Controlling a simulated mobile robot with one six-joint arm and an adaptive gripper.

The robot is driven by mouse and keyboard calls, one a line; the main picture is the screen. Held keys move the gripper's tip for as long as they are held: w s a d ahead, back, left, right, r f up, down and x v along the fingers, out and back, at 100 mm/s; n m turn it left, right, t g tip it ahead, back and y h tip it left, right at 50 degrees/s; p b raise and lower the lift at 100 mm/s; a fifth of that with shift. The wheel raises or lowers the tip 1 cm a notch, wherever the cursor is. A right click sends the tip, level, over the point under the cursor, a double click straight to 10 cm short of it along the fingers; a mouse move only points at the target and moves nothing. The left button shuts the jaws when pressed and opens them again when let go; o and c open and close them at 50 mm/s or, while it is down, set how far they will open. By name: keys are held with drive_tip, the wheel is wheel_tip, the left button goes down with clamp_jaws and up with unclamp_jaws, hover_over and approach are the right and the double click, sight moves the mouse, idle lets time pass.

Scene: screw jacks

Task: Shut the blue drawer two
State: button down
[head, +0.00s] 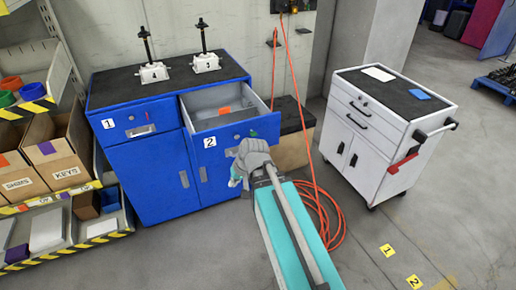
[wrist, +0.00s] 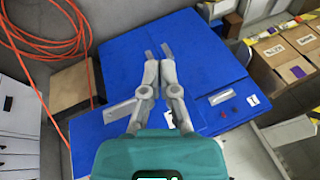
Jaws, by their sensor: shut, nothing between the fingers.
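The blue drawer two (head: 209,150) is in the right half of the blue cabinet (head: 153,190) in the head view. It is marked with a white label "2" and stands pulled out, its grey inside showing with an orange item (head: 224,110) in it. My gripper (head: 236,181) is in front of the drawer's face and hides part of it. In the wrist view my gripper (wrist: 158,62) is shut and empty, its fingers over the cabinet's blue front (wrist: 205,50). I cannot tell whether it touches the drawer.
Drawer one (head: 137,119) is shut at the left. Two white screw jacks (head: 153,73) (head: 206,63) stand on the cabinet top. An orange hose (head: 333,212) lies coiled on the floor at right. A white trolley (head: 378,140) stands further right; shelves with boxes (head: 57,153) are at left.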

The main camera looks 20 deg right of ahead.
drive_tip(key=w+d+f+m+t+y+b, duration=0.2)
drive_tip(key=w+f+t+b, duration=0.2)
drive_tip(key=w+b, duration=0.2)
drive_tip(key=w+d+f+m+t+h+b, duration=0.2)
drive_tip(key=w+d+m+t+b, duration=0.1)
drive_tip(key=d+m+t+b, duration=0.2)
drive_tip(key=w+d+f+m+t+h+b, duration=0.2)
drive_tip(key=w+d+m+t+b, duration=0.2)
drive_tip(key=d+m+b, duration=0.4)
drive_tip(key=d+t+b, duration=0.1)
drive_tip(key=d+b, duration=0.3)
drive_tip(key=d, duration=0.2)
drive_tip(key=shift+w+d+f+m+t+h+b, duration=0.2)
drive_tip(key=shift+w+m+t+h+b, duration=0.1)
drive_tip(key=shift+m+t+b, duration=0.1)
drive_tip(key=shift+w, duration=0.1)
